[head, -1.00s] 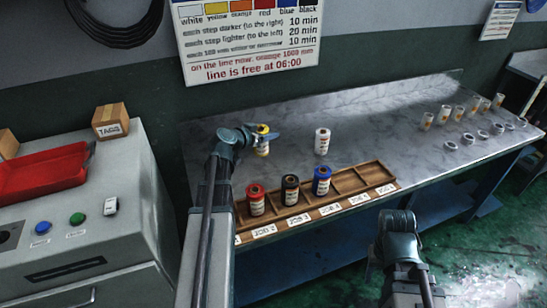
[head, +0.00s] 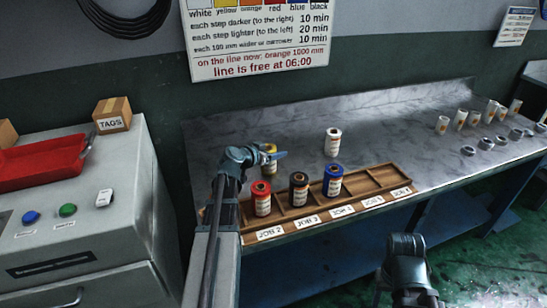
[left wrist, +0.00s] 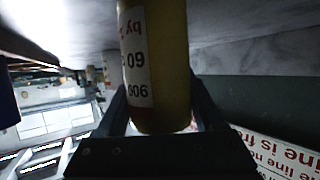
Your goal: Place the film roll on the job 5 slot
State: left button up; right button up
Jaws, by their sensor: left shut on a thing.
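My left gripper (head: 275,154) is shut on a yellow film roll (head: 270,158), held behind the red roll at the tray's left end. The roll also shows in the left wrist view (left wrist: 158,70) with a white label, between the fingers. A wooden tray (head: 365,182) has a row of slots with job labels on its front edge. A red roll (head: 261,198), a black roll (head: 299,189) and a blue roll (head: 333,181) stand in its left part. The right slots are empty. I cannot read which label says job 5. My right gripper's fingers do not show.
A white roll (head: 332,142) stands on the marble bench (head: 400,135) behind the tray. Several small cores and grey rings (head: 485,144) sit at the bench's far right. A grey cabinet (head: 80,200) with a red tray and a TAGS box (head: 112,115) stands at left.

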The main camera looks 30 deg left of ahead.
pick_arm(q)
jog(key=shift+f, duration=0.15)
jog(key=o, duration=1.5)
jog(key=shift+o, duration=0.2)
jog(key=shift+r+p, duration=0.3)
jog(key=p+v, duration=0.4)
jog(key=v, duration=0.6)
jog(key=shift+s, duration=0.35)
jog(key=shift+s+r, duration=0.3)
jog(key=shift+s, duration=0.3)
